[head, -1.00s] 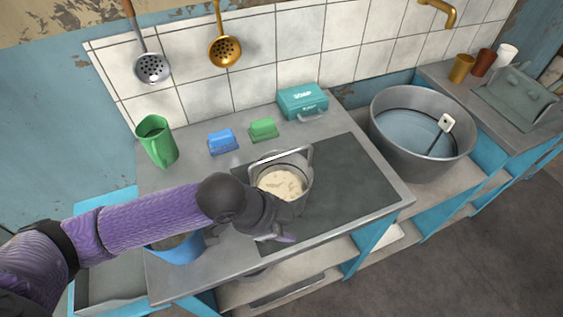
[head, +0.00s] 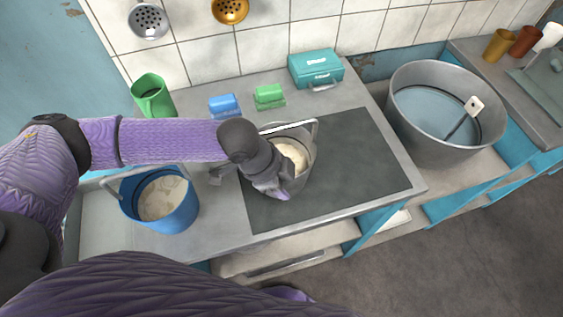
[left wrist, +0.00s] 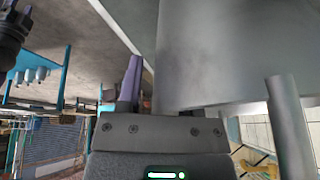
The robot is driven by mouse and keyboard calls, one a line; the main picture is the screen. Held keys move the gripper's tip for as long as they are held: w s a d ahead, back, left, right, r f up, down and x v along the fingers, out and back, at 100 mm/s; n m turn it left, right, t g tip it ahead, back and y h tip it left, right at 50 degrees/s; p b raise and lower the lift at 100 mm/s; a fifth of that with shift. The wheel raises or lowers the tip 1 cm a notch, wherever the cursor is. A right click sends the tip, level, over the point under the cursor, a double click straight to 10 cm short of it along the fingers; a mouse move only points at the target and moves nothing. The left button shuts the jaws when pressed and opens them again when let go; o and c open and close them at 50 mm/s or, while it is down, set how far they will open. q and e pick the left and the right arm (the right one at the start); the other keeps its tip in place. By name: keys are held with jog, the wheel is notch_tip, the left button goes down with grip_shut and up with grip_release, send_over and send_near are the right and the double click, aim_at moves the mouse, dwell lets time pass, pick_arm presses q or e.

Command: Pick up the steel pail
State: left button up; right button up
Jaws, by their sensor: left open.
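The steel pail (head: 303,170) stands upright on the dark cooktop panel, filled with a pale creamy content. Its handle (head: 312,130) is raised over the far side of the rim. My left gripper (head: 277,187) is at the pail's near left side and partly covers it. It is open; one purple finger (left wrist: 130,85) shows in the left wrist view, where the other finger is not clear. There the pail's grey wall (left wrist: 215,50) fills the upper right, very close to the gripper. I cannot tell whether they touch. My right gripper is not seen; only a purple sleeve crosses the bottom.
A blue pail (head: 175,208) with pale content stands left of the cooktop (head: 365,165), beneath my left arm. A green jug (head: 152,97), blue and green blocks and a teal soap box (head: 315,69) line the back. A large basin (head: 435,140) stands at right.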

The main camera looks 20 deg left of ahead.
pick_arm(q)
grip_shut()
dwell(1.3)
